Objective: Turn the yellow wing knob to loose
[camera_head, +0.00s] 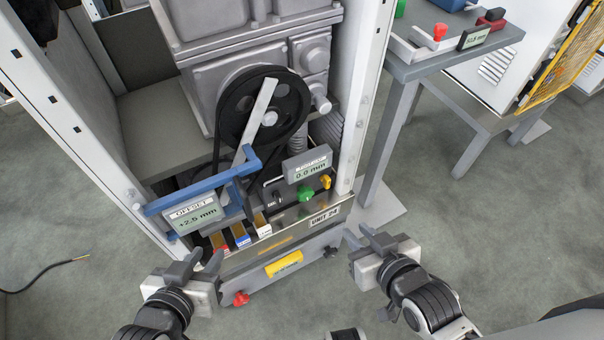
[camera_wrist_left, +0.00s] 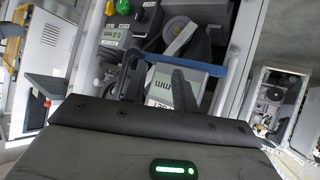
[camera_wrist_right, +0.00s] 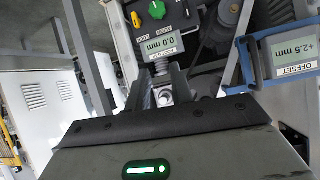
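The small yellow wing knob (camera_head: 325,181) sits on the dark panel low in the machine, right of a green knob (camera_head: 306,194) and below the 0.0 mm display (camera_head: 307,166). In the right wrist view the yellow knob (camera_wrist_right: 136,20) shows at the upper left, beyond the fingers. In the left wrist view it (camera_wrist_left: 109,8) is at the top edge. My right gripper (camera_head: 361,237) is open and empty, in front of and below the panel, apart from the knob. My left gripper (camera_head: 202,262) is open and empty, in front of the machine's lower left.
A blue frame with an OFFSET +2.5 mm display (camera_head: 194,213) juts out at the machine's left. A white post (camera_head: 362,95) stands right of the panel. A lower bar carries a red knob (camera_head: 241,298) and yellow label. A grey table (camera_head: 452,45) stands at the right.

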